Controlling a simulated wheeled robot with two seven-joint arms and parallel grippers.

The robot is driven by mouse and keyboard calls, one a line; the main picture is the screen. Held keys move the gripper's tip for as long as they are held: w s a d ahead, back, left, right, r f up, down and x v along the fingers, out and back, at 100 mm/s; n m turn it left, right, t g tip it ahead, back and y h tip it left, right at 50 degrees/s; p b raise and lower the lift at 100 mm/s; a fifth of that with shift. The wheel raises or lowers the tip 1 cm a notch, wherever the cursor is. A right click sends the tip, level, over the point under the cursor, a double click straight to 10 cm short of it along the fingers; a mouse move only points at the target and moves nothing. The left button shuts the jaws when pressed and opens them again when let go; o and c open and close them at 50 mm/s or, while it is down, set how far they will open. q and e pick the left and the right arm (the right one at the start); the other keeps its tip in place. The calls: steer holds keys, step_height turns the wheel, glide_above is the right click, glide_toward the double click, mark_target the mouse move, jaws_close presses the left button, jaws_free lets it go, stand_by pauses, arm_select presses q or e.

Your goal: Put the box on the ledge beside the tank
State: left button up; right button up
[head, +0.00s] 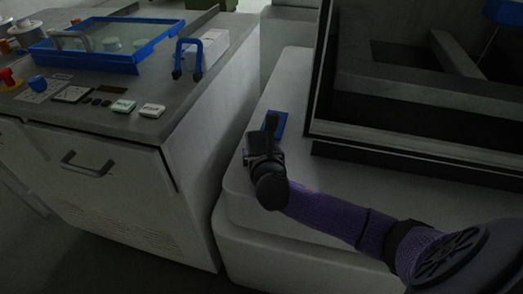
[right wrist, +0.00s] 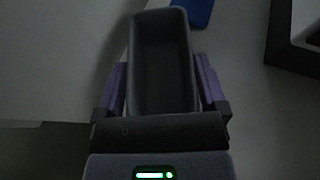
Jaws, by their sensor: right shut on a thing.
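My right gripper (head: 268,135) reaches over the pale ledge (head: 245,182) to the left of the dark-framed tank (head: 420,145). In the right wrist view, its purple fingers (right wrist: 163,88) are shut on a dark grey, open-topped box (right wrist: 162,60), one finger on each long side. The box looks empty. In the head view the box is a small dark shape (head: 272,122) mostly hidden by the gripper. I cannot tell whether it touches the ledge. My left gripper is not in view.
A flat blue thing (head: 282,124) lies on the ledge just beyond the box, also in the right wrist view (right wrist: 199,12). A grey cabinet (head: 150,190) stands left across a narrow gap, with a blue-framed tray (head: 95,68) and a white box (head: 208,50) on top.

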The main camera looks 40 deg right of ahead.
steer(key=shift+f, duration=0.3)
steer(key=o, duration=1.2)
steer(key=shift+c, duration=0.2)
